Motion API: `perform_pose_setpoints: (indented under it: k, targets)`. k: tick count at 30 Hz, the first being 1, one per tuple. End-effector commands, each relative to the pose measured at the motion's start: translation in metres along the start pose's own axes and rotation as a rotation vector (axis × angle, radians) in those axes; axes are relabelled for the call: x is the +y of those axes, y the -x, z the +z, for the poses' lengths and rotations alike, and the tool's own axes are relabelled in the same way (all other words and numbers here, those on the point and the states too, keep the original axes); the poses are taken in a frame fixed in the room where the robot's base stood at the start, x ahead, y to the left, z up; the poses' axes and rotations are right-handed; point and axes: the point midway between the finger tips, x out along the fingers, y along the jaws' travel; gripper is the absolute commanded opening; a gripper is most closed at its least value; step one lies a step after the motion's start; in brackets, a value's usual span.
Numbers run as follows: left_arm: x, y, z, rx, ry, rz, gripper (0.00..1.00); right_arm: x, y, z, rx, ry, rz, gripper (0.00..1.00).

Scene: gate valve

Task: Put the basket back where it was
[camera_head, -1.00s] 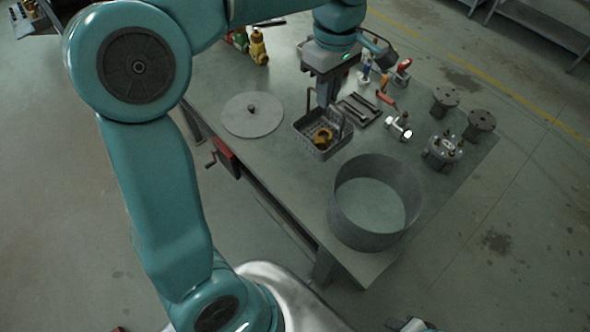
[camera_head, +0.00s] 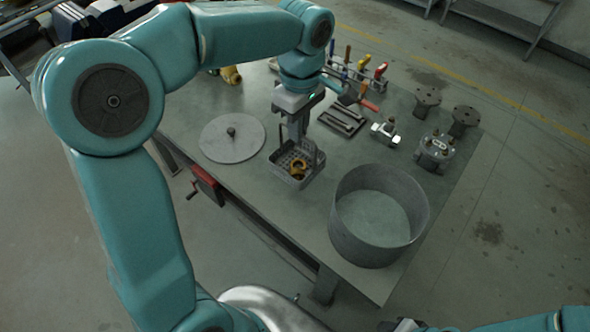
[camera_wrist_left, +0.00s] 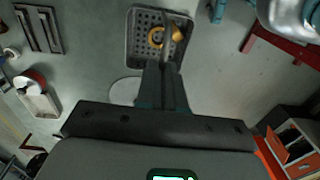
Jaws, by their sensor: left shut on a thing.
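The basket (camera_head: 291,181) is a small grey perforated tray with an upright handle. A yellow-brown ring-like part (camera_head: 298,168) lies in it. My left gripper (camera_head: 297,141) points down over the basket and is shut on its handle. In the left wrist view the basket (camera_wrist_left: 133,52) is beyond the fingers (camera_wrist_left: 166,85), with the yellow-brown part (camera_wrist_left: 156,37) inside. I cannot tell whether the basket's bottom touches the table. My right gripper is not clearly in view; only a piece of my right arm shows at the bottom right of the head view.
The basket is between a round grey lid (camera_head: 232,148) and a large open cylinder (camera_head: 347,239) on the table (camera_head: 270,215). A dark tool tray (camera_head: 341,121), a small metal fitting (camera_head: 385,132) and flanged parts (camera_head: 434,152) are behind. A red vise (camera_head: 207,186) is at the front edge.

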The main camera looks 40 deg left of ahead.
Motion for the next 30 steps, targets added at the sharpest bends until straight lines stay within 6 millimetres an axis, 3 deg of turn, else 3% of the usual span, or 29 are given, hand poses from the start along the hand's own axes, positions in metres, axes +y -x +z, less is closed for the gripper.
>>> perform_pose_setpoints:
  k: [3,9,14,21,30]
  targets:
    - [0.001,-0.036,-0.001,0.0,-0.001,-0.006,0.0,0.0,0.0,0.0,0.0,0.001,0.0,0.43]
    - [0.002,-0.077,-0.002,0.0,0.0,-0.002,0.0,0.0,0.0,0.0,0.0,0.001,0.0,0.43]
    - [0.003,-0.091,-0.003,0.0,0.0,-0.001,0.0,0.0,0.001,0.0,0.0,0.001,0.0,0.43]
    - [0.005,-0.126,-0.004,0.0,0.001,-0.001,0.0,-0.001,0.002,0.0,0.0,0.001,0.0,0.43]
    - [0.005,-0.13,-0.004,0.0,0.0,0.002,0.0,-0.001,0.001,0.0,0.0,0.001,0.0,0.43]
